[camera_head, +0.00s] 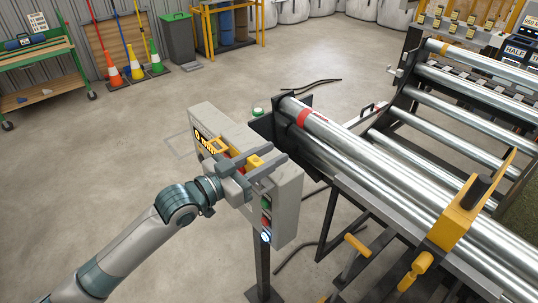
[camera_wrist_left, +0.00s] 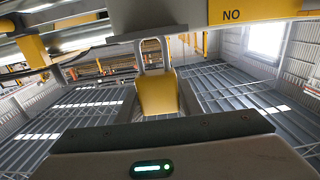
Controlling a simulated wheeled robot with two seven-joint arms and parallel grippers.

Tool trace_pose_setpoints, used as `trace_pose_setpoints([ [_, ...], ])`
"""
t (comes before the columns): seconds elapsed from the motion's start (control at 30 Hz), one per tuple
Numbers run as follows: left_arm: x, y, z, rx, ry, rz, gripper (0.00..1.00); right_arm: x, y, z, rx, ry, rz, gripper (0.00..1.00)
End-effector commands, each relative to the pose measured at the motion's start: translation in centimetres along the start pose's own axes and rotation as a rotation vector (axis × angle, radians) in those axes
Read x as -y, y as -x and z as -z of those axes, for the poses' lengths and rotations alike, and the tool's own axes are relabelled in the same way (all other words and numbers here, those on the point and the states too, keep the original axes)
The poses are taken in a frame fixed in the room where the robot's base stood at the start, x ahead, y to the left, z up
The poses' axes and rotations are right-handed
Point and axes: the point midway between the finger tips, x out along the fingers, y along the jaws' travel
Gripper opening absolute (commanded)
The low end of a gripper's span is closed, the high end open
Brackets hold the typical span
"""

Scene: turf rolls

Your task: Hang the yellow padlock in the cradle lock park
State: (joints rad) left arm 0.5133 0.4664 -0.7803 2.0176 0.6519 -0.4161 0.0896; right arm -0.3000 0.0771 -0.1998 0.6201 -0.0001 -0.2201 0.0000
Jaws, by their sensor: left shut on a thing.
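My left gripper (camera_head: 250,170) is at the face of a grey control box. It is shut on the yellow padlock (camera_head: 255,161). In the left wrist view the padlock (camera_wrist_left: 158,95) sits between the fingers, with its pale metal shackle pointing up in the picture. Whether the shackle touches anything is unclear. A yellow part (camera_head: 216,145) and a red part show on the box beside the gripper. The cradle lock park cannot be told apart surely from these parts. My right gripper is not in view.
The grey control box (camera_head: 288,208) stands on a dark post and has green and red buttons on its side. Right of it is a roller frame with long metal rollers (camera_head: 420,165) and yellow parts. A yellow panel reading NO (camera_wrist_left: 240,11) is close in the left wrist view. Open floor lies left.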

Motion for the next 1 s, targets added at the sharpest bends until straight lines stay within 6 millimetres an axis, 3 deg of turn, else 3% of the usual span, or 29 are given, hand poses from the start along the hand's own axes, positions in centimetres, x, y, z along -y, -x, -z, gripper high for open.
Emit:
trace_pose_setpoints([
  [1.0, 0.0, 0.0, -2.1, -0.001, 0.0, 0.0, 0.08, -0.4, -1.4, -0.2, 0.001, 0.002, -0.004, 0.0],
])
